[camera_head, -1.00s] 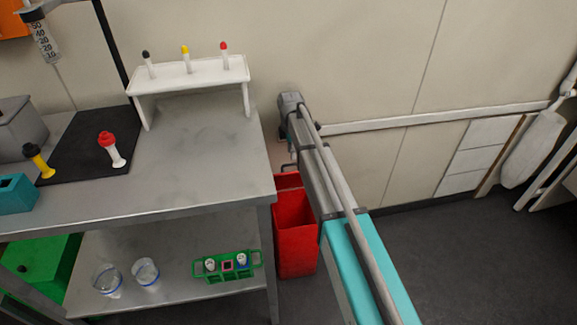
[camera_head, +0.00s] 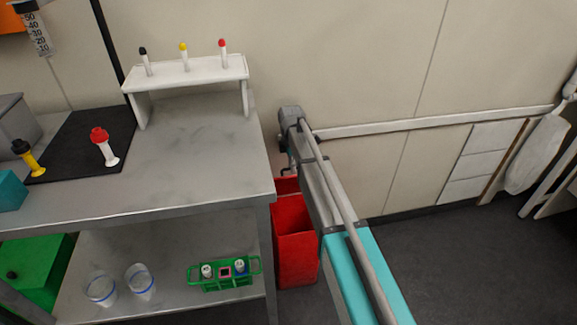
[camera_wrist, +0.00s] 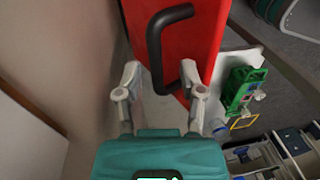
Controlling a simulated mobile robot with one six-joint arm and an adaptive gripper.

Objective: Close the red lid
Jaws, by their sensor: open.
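The red lid (camera_wrist: 190,32) fills the upper middle of the wrist view as a flat red panel with a black bar handle (camera_wrist: 155,45). My gripper (camera_wrist: 160,82) is open, and the handle's lower end shows between its two fingers; I cannot tell whether they touch it. In the head view the red bin (camera_head: 295,245) stands on the floor right of the metal table. A red piece, seemingly the raised lid (camera_head: 286,185), shows behind its top. My arm covers part of the bin, and my gripper (camera_head: 288,168) is small and partly hidden there.
The metal table (camera_head: 195,150) stands close left of the bin, with a white tube rack (camera_head: 190,72) on top. A green rack (camera_head: 222,283) and clear beakers (camera_head: 140,280) are on its lower shelf. The wall is behind the bin. Dark floor (camera_head: 460,260) is clear at right.

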